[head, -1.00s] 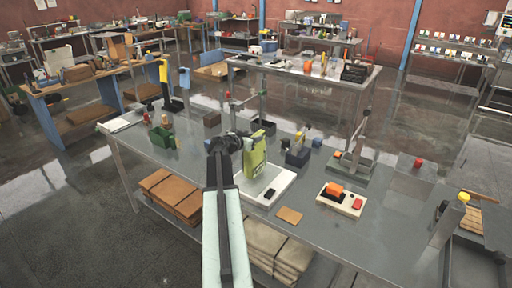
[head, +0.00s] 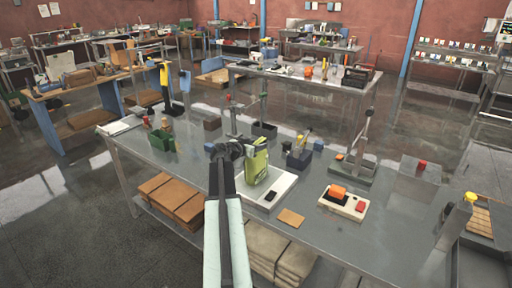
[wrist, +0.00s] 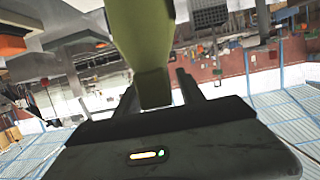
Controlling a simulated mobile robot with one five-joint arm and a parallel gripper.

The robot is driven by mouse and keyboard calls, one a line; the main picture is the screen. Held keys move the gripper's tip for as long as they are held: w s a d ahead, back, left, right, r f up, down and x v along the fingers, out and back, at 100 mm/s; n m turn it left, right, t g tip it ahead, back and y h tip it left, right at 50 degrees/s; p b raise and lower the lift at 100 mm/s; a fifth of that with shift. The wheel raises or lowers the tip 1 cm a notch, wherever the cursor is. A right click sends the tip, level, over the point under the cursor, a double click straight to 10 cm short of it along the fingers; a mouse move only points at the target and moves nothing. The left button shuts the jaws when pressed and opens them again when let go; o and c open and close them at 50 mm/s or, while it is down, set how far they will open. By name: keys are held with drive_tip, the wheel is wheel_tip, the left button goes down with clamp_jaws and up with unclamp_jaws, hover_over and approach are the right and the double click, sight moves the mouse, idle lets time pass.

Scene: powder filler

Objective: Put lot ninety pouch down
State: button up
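The lot ninety pouch, a yellow-green pouch (head: 259,160) with a pale patch, stands slightly tilted over the white plate of a scale (head: 283,186) on the grey bench. Its lower edge appears to meet the plate. My gripper (head: 238,149) is at the pouch's upper left side. In the wrist view the pouch (wrist: 153,50) reaches between the two fingers of my gripper (wrist: 157,90). A gap shows between the pouch and the right finger, so the fingers look open around it. The pouch's label cannot be read.
A dark bin (head: 298,158) stands right of the pouch, and a green block-like item (head: 162,139) to the left. A white device with an orange top (head: 343,201) and a tan pad (head: 291,217) lie nearer the front.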

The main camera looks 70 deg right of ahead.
drive_tip(key=shift+r, duration=0.25)
drive_tip(key=p+v, duration=0.4)
drive_tip(key=v, duration=0.8)
